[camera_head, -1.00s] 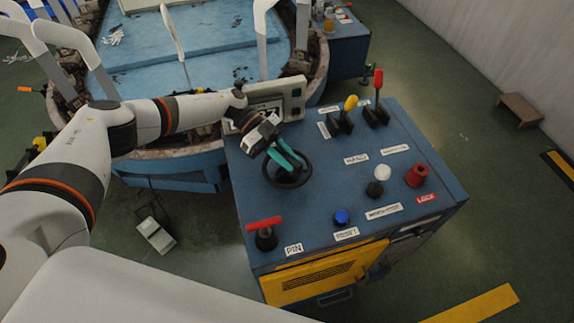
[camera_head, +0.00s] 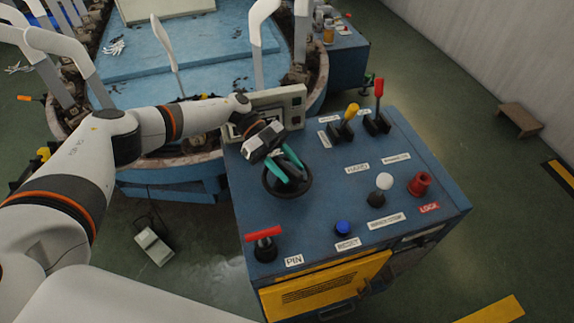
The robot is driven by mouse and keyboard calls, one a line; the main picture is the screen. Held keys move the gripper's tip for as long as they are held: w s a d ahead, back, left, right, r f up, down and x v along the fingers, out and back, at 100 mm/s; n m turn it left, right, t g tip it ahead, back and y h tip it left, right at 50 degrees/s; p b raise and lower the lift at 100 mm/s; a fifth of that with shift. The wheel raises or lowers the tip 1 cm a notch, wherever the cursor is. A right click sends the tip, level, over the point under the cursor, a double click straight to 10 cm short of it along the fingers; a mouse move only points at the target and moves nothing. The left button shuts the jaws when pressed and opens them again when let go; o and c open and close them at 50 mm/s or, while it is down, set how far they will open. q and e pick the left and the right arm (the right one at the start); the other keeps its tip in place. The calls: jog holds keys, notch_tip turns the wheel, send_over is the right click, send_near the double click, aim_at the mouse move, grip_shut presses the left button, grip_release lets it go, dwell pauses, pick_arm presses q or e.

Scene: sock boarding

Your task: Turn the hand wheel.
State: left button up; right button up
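The black hand wheel (camera_head: 301,189) lies flat on top of the blue control cabinet (camera_head: 310,222), near its left side. My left gripper (camera_head: 291,170) reaches down over the wheel from the upper left. Its green fingers stand apart, with their tips at the wheel's middle. The gripper and its fingers hide part of the wheel. Whether the fingers touch the hub or a spoke cannot be made out. My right gripper is not in view.
Yellow (camera_head: 350,112) and red (camera_head: 379,88) levers stand behind the wheel. A white-knobbed lever (camera_head: 384,182), a red lock knob (camera_head: 420,184), a blue reset button (camera_head: 342,228) and a red T-handle (camera_head: 263,234) stand around it. A grey panel box (camera_head: 296,104) is behind the gripper.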

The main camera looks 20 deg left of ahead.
aim_at(287, 165)
pick_arm(q)
notch_tip(287, 165, up, 10)
dwell(0.6)
dwell(0.4)
